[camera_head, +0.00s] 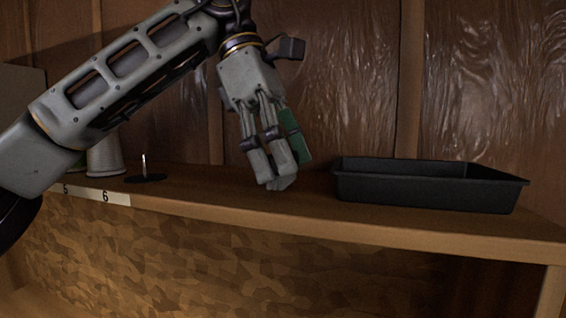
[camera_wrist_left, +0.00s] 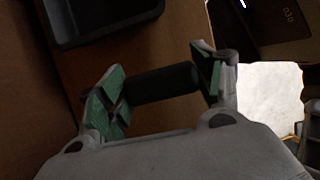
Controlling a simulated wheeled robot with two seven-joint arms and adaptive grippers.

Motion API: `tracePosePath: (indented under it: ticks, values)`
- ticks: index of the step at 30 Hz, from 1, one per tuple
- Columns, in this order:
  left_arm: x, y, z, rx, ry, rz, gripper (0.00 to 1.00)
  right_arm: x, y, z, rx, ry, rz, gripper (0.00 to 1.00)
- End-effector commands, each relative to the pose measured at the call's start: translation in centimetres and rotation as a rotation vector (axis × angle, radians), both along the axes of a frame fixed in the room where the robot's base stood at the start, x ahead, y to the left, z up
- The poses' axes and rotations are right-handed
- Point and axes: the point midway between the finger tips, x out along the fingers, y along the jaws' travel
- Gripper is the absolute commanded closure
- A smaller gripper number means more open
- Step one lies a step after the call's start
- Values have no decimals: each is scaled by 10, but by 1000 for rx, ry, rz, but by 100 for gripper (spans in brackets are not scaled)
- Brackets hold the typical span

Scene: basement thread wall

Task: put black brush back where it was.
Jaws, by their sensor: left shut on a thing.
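My left gripper (camera_head: 283,168) points down over the wooden shelf, left of the black tray. In the left wrist view its green-padded fingers (camera_wrist_left: 160,92) are shut on the black brush (camera_wrist_left: 162,84), a dark cylinder lying across between the pads. In the head view the brush is hidden by the fingers, and I cannot tell the exact gap to the shelf. My right gripper is in neither view.
The empty-looking black tray (camera_head: 430,193) stands on the shelf (camera_head: 235,197) at the right. A black disc with an upright pin (camera_head: 145,178) and a pale spool (camera_head: 105,158) stand at the left, behind the label 6 (camera_head: 105,197). A wooden wall (camera_head: 350,80) closes the back.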

Motion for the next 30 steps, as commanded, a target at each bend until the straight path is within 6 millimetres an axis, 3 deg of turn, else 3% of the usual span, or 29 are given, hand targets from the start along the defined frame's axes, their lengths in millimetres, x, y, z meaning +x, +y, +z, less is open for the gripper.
tracePosePath:
  ticks: [20,21,25,30]
  values:
    - [0,0,-14,-1,0,0,56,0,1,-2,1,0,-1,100]
    - [0,0,-14,0,0,0,30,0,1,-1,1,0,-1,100]
    - [0,0,-13,0,0,0,13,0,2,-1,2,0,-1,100]
    - [0,0,-13,0,0,0,12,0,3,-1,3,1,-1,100]
